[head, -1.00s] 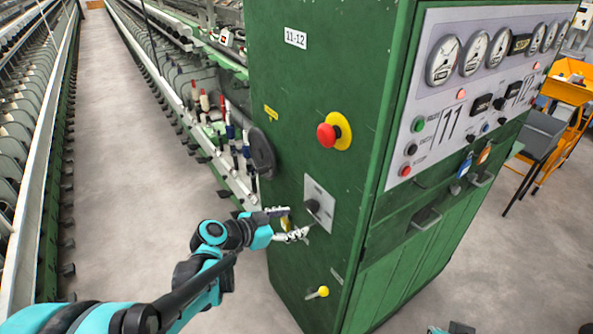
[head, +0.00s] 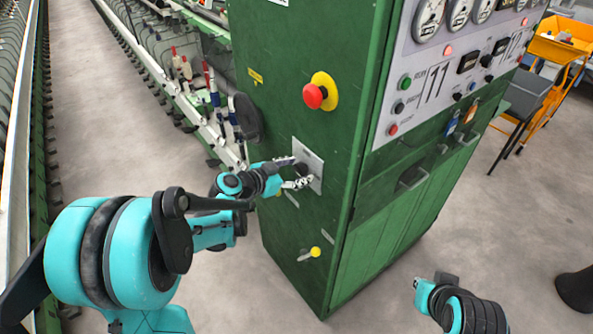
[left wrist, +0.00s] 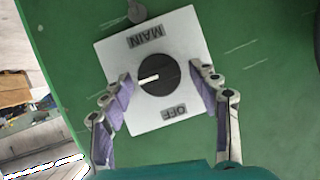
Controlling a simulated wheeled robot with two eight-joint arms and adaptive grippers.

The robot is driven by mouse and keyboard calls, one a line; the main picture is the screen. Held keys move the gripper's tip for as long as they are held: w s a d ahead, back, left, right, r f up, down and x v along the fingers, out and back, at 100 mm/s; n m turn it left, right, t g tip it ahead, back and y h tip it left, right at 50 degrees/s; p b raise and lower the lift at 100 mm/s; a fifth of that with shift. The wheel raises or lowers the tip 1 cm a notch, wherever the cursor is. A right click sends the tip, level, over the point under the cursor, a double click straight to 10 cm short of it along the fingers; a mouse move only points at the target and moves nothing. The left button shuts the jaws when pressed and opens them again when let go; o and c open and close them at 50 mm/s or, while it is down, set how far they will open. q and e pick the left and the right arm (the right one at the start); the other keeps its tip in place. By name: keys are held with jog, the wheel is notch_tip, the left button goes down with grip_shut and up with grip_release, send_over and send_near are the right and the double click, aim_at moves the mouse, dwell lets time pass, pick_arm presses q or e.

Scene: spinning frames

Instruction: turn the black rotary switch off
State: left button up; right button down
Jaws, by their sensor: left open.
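The black rotary switch (left wrist: 159,75) sits on a pale square plate (left wrist: 190,30) with MAIN and OFF labels, which appear upside down in the left wrist view. Its white mark points left there, MAIN above and OFF below. In the head view the switch (head: 303,169) is partly hidden by my gripper. My left gripper (head: 298,172) is open at the plate. In the left wrist view its fingers (left wrist: 160,82) stand on either side of the knob, with small gaps showing. My right gripper (head: 432,287) is low at the right, away from the cabinet; its jaws are unclear.
The green cabinet (head: 275,225) carries a red button on a yellow base (head: 319,92) above the switch and a yellow-knobbed lever (head: 313,252) below. A dark rounded part (head: 246,117) juts out left of the switch.

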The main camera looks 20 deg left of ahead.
pick_arm(q)
jog(key=c, duration=1.2)
jog(key=shift+o, duration=0.2)
jog(key=n+h, duration=0.1)
jog(key=n+g+b, duration=0.1)
jog(key=n, duration=0.1)
jog(key=shift+w+a+g+h, duration=0.2)
jog(key=shift+g+h, duration=0.1)
jog(key=shift+h, duration=0.1)
jog(key=n+h+b, duration=0.1)
jog(key=n+g+h+b, duration=0.1)
jog(key=n, duration=0.1)
jog(key=shift+a+f, duration=0.15)
jog(key=n+h+b, duration=0.1)
jog(key=n+b, duration=0.2)
jog(key=shift+w+a+f+g+h, duration=0.1)
jog(key=shift+w+f+g+h, duration=0.05)
jog(key=shift+g+h, duration=0.25)
jog(key=n+h+b, duration=0.2)
jog(key=n, duration=0.1)
jog(key=shift+n, duration=0.4)
